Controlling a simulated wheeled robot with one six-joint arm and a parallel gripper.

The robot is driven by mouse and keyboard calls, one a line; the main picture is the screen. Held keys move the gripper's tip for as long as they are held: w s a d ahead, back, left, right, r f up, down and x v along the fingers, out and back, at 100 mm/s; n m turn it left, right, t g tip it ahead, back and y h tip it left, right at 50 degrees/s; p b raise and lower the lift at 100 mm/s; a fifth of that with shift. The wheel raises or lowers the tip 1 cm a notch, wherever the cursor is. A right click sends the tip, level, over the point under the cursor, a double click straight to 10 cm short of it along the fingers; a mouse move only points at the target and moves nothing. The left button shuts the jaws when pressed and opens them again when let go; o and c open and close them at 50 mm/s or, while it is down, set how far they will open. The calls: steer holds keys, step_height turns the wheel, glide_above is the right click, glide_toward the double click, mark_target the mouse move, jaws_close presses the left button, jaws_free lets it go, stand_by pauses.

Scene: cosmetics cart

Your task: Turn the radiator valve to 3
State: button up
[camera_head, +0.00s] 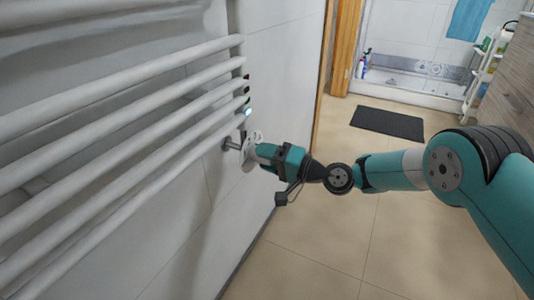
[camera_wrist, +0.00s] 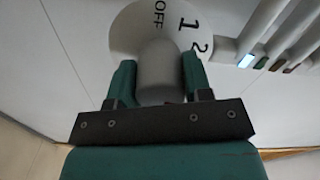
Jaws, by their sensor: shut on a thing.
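The radiator valve is a grey knob (camera_wrist: 157,68) in front of a round white dial (camera_wrist: 124,37) in the wrist view. The marks OFF, 1 and 2 show on the dial; no 3 is visible, and the lower part is hidden by the knob and my gripper. I see no clear pointer on the knob. My gripper (camera_wrist: 158,80) is shut on the knob, one teal finger on each side. In the head view my gripper (camera_head: 257,152) is at the dial (camera_head: 248,164), at the lower right end of the radiator.
White radiator bars (camera_head: 120,130) fill the left of the head view, close to my gripper. A small lit pale-blue square (camera_wrist: 246,61) and darker ones sit at the bar ends. A dark mat (camera_head: 388,124) lies on the floor; the tiles (camera_head: 310,245) below my arm are clear.

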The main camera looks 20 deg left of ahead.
steer(key=shift+m, duration=0.8)
steer(key=shift+p, duration=0.3)
steer(key=o, duration=0.9)
steer(key=d+b, duration=0.3)
steer(key=d, duration=0.2)
steer(key=s+d+b, duration=0.1)
steer(key=d+b, duration=0.2)
steer(key=d, duration=0.3)
steer(key=d+b, duration=0.3)
steer(key=d, duration=0.3)
steer(key=shift+s+d, duration=0.15)
steer(key=shift+d, duration=0.1)
